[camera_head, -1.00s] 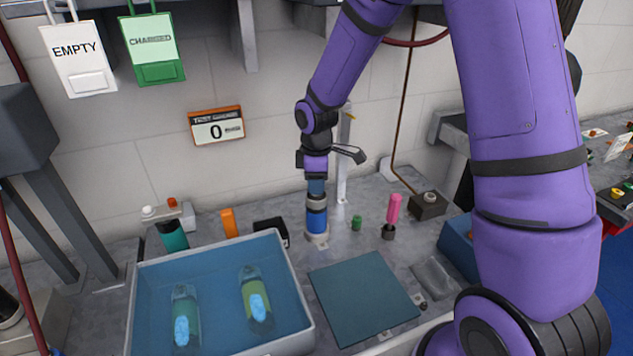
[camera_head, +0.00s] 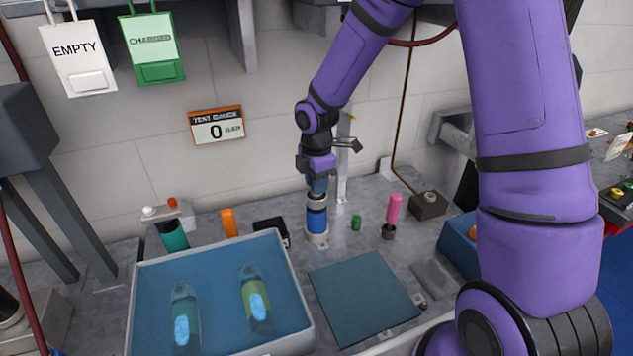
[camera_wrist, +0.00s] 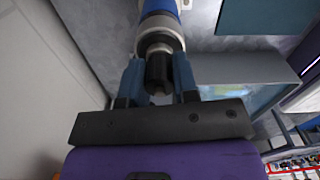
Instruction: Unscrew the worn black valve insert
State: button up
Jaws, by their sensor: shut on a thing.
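The blue damper body (camera_head: 317,222) stands upright in a pale round holder on the bench in the head view. Its blue side and silver collar also show at the top of the wrist view (camera_wrist: 160,7). The black valve insert (camera_wrist: 158,75) sticks out of the collar, between my gripper's two blue fingers. My gripper (camera_head: 317,187) is directly above the damper, pointing down, and is shut on the insert. The fingers and wrist hide the insert in the head view. I cannot tell how far it is threaded in.
A water bath (camera_head: 140,300) with two bottle-like cylinders stands at front left. A teal mat (camera_head: 362,297) lies at front right. A small green cap (camera_head: 356,222) and a pink-handled tool (camera_head: 393,208) stand right of the damper. A black block (camera_head: 270,228) is to its left.

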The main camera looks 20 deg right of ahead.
jog(key=shift+s+f, duration=0.1)
jog(key=shift+s, duration=0.05)
jog(key=shift+n, duration=0.3)
jog(key=o, duration=1.1)
jog(key=shift+c, duration=0.2)
notch_tip(320, 180, up, 10)
jog(key=shift+f, duration=0.15)
jog(key=shift+r, duration=0.6)
